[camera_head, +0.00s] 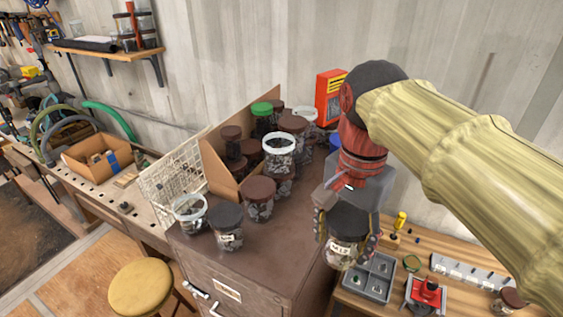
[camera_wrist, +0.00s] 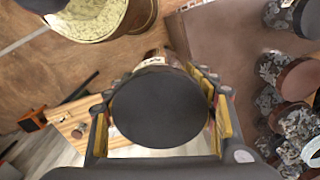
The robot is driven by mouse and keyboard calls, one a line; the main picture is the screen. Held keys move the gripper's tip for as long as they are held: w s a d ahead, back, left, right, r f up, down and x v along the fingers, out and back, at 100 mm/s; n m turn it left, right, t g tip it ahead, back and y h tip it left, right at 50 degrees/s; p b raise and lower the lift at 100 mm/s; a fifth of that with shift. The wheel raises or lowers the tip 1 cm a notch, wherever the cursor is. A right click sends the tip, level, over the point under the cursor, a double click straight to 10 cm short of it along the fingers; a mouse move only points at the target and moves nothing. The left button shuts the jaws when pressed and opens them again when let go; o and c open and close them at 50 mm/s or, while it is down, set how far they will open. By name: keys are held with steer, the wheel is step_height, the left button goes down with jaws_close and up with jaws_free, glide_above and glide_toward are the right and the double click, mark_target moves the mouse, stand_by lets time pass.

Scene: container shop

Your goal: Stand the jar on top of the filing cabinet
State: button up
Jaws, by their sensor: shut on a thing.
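My gripper (camera_head: 348,236) is shut on a jar (camera_head: 345,251) with a dark lid and a pale label. In the wrist view the round black lid of the held jar (camera_wrist: 160,107) fills the middle, between the yellow-padded fingers. The jar is upright or nearly so and hangs in the air off the right edge of the filing cabinet (camera_head: 262,248), near the grey tray. The cabinet is brown with a flat top, and its edge shows in the wrist view (camera_wrist: 215,45). The jar's base is clear of the cabinet top.
Several jars stand on the cabinet: a black-lidded one (camera_head: 227,226), a brown-lidded one (camera_head: 257,197) and a white-rimmed one (camera_head: 189,213) at the front, others in a cardboard box (camera_head: 215,172). The front right top is bare. A workbench with a grey tray (camera_head: 372,281) lies right; a stool (camera_head: 141,287) stands left.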

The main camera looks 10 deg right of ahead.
steer(key=shift+s+a+r, duration=0.1)
steer(key=shift+r, duration=0.25)
steer(key=w+a+f, duration=0.4)
steer(key=w+a+f+p, duration=0.1)
steer(key=w+a+f, duration=0.3)
steer(key=w, duration=0.1)
steer(key=shift+a+f+p, duration=0.1)
steer(key=shift+a+p, duration=0.2)
steer(key=shift+a, duration=0.05)
steer(key=shift+w+a+f, duration=0.2)
steer(key=shift+a+f, duration=0.05)
steer(key=shift+f, duration=0.2)
steer(key=shift+w+a+f+p, duration=0.1)
steer(key=shift+f+p, duration=0.05)
steer(key=shift+f, duration=0.8)
steer(key=shift+w+a+f+p, duration=0.1)
steer(key=shift+f+p, duration=0.05)
steer(key=shift+f, duration=0.8)
steer(key=o, duration=1.5)
steer(key=shift+f, duration=0.15)
